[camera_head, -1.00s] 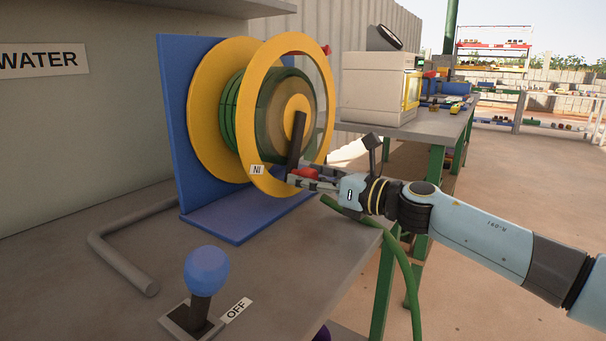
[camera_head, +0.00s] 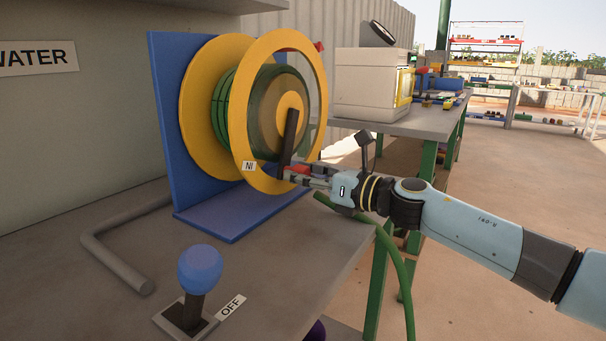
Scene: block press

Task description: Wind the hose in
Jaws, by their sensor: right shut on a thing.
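The hose reel has two yellow discs (camera_head: 198,115) on a blue stand (camera_head: 165,120), with green hose (camera_head: 218,110) wound on its drum. A dark crank arm (camera_head: 289,135) points down from the yellow hub. My right gripper (camera_head: 294,174) is at the crank's lower end, shut on the red crank handle (camera_head: 299,168), which its fingers partly cover. A label "IN" (camera_head: 249,166) sits at the front disc's lower left. Loose green hose (camera_head: 402,270) hangs past the bench edge, below my right wrist. My left gripper is out of view.
A blue-knobbed lever (camera_head: 200,268) beside an "OFF" label (camera_head: 231,306) stands at the bench front. A grey bent pipe (camera_head: 115,262) lies on the left. A second bench (camera_head: 430,122) behind holds a cream machine (camera_head: 370,85). Open floor lies to the right.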

